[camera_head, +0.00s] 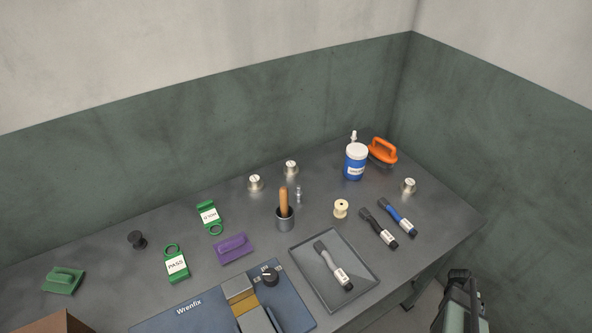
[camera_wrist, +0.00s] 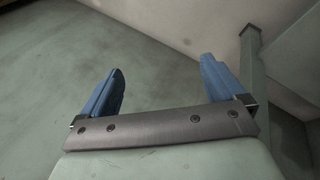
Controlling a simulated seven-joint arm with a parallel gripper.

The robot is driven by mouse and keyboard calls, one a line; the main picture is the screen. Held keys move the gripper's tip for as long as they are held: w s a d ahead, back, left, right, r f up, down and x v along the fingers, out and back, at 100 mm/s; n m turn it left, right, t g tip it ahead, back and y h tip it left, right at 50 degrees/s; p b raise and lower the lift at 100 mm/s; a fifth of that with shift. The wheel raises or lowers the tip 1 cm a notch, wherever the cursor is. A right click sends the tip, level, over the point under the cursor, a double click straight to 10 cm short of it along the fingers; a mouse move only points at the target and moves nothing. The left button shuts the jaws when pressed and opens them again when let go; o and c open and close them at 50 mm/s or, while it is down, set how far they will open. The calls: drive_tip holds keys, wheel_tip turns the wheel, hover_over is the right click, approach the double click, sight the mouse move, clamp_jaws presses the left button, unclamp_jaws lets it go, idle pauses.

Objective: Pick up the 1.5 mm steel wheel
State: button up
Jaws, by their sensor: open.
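Three small silvery metal pieces with pale tops stand on the grey table in the head view. One is back centre-left (camera_head: 255,183), one is just right of it (camera_head: 291,169), and one is at the right (camera_head: 409,186). They look like steel wheels, but their markings are too small to read, so I cannot tell which is the 1.5 mm one. My gripper (camera_wrist: 162,64) is open in the wrist view, with two blue fingers spread apart and nothing between them. No wheel shows in that view; it faces walls. Part of my arm shows at the lower right of the head view, off the table.
A blue tub (camera_head: 355,163) and orange-handled brush (camera_head: 382,151) stand at the back right. A tray (camera_head: 305,260) holds a grey tool.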

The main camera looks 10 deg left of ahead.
drive_tip(key=w+d+r+t+h, duration=0.2)
drive_tip(key=w+d+r, duration=0.6)
drive_tip(key=d+r, duration=0.15)
drive_tip(key=w+d+r+t+h, duration=0.1)
drive_tip(key=w+d+r+h, duration=0.2)
drive_tip(key=w+r, duration=0.8)
drive_tip(key=w+a+r+t+h, duration=0.15)
drive_tip(key=w+r, duration=0.25)
drive_tip(key=r, duration=0.4)
drive_tip(key=w+a+r+t+h, duration=0.1)
drive_tip(key=w+a+r, duration=0.2)
drive_tip(key=w+r, duration=0.35)
drive_tip(key=w+a+r+m, duration=0.1)
drive_tip(key=w+a+r, duration=0.2)
drive_tip(key=a+r, duration=0.4)
drive_tip(key=w+a+r+m, duration=0.1)
drive_tip(key=w+a+r, duration=0.2)
drive_tip(key=a+r, duration=0.4)
drive_tip(key=w+a+r+m+y, duration=0.1)
drive_tip(key=w+a+r+m, duration=0.1)
drive_tip(key=a, duration=0.6)
drive_tip(key=m+g+y, duration=0.6)
drive_tip(key=y, duration=0.7)
hover_over(291, 164)
wheel_tip(291, 164, down, 15)
drive_tip(key=shift+w+a+r, duration=0.1)
drive_tip(key=shift+f, duration=3.15)
